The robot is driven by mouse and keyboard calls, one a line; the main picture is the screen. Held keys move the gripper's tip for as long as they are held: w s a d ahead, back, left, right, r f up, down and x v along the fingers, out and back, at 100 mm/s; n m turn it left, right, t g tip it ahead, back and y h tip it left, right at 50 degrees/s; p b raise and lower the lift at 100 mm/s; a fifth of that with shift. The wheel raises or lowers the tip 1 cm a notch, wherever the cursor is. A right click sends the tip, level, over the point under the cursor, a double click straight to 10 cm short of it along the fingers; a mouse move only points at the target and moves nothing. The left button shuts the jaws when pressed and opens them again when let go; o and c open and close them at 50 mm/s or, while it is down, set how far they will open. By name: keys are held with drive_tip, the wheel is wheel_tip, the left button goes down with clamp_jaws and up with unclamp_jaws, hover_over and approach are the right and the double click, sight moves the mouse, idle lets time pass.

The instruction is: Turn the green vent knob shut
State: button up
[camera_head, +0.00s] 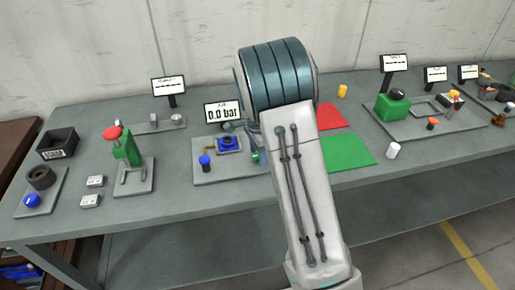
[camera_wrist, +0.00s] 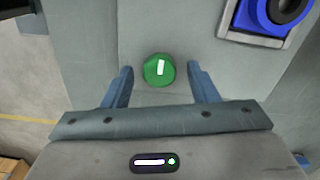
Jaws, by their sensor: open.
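The green vent knob (camera_wrist: 159,70) shows in the wrist view as a round green disc with a white bar mark on its top. The bar points nearly straight up and down in that picture. My gripper (camera_wrist: 160,78) is open, with one blue-grey finger on each side of the knob and a visible gap on both sides. Whether the fingertips are down at the knob's height I cannot tell. In the head view a small green piece of the knob (camera_head: 256,156) shows beside my arm, which hides most of that spot.
A blue ring fitting (camera_wrist: 268,12) sits near the knob on the same grey plate. In the head view a display reading 0.0 bar (camera_head: 223,114) stands behind a blue knob (camera_head: 205,161). Red (camera_head: 335,117) and green mats (camera_head: 348,152) lie right of my arm.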

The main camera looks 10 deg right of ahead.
wheel_tip(320, 180, up, 14)
drive_tip(key=b, duration=0.1)
idle(0.4)
drive_tip(key=shift+s, duration=0.1)
drive_tip(key=s+n+t, duration=0.3)
drive_tip(key=s+n, duration=1.2)
drive_tip(key=s, duration=1.3)
drive_tip(key=shift+r+n, duration=0.35)
drive_tip(key=shift+n, duration=0.05)
